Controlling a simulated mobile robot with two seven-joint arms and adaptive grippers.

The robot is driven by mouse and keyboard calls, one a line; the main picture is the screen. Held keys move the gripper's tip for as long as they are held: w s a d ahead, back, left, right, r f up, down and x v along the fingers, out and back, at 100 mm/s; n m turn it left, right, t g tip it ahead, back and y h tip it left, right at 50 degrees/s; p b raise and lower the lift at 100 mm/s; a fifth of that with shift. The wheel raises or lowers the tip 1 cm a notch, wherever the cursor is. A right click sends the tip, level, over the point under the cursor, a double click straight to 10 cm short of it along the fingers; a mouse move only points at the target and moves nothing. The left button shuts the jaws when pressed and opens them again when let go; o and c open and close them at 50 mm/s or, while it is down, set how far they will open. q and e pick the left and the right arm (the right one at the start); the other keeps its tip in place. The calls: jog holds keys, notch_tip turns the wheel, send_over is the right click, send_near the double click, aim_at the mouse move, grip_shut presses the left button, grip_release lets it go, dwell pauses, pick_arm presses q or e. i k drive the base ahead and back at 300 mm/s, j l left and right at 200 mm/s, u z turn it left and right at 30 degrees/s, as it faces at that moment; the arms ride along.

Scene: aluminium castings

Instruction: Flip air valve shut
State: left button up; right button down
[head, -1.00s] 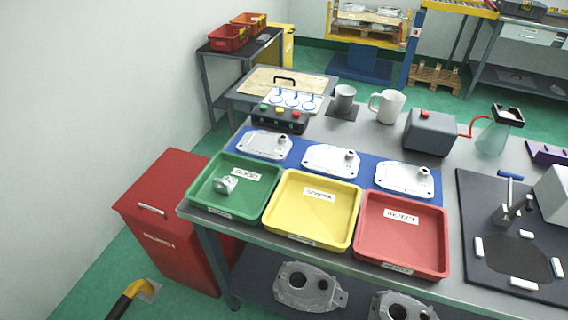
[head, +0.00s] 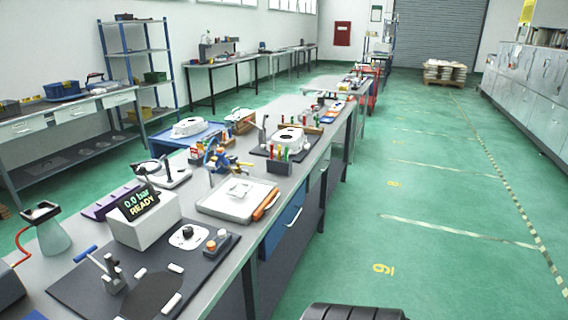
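A metal post clamp (head: 110,274) with a blue handle (head: 86,253) stands at the mat's left. I cannot tell for certain which of these parts is the air valve, or its setting. Neither of my grippers is in view.
A tray (head: 238,201) with a white part and an orange-handled tool (head: 266,206) lie on the bench beyond the mat. Further benches stretch back. The green floor (head: 400,230) on the right is open.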

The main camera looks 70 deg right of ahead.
aim_at(237, 162)
jog(key=i+l+z, duration=0.1)
jog(key=l+z, duration=0.3)
jog(key=i+l+z, duration=0.15)
jog(key=l+z, duration=0.2)
jog(key=i+l+z, duration=0.25)
jog(key=l+z, duration=0.15)
jog(key=i+l+z, duration=0.25)
jog(key=z, duration=0.15)
jog(key=i+l, duration=0.55)
jog(key=l, duration=0.3)
jog(key=i+l, duration=0.1)
jog(key=l, duration=0.3)
jog(key=i+l, duration=0.15)
jog(key=l, duration=0.3)
jog(key=i+l, duration=0.1)
jog(key=l, duration=0.3)
jog(key=u, duration=1.6)
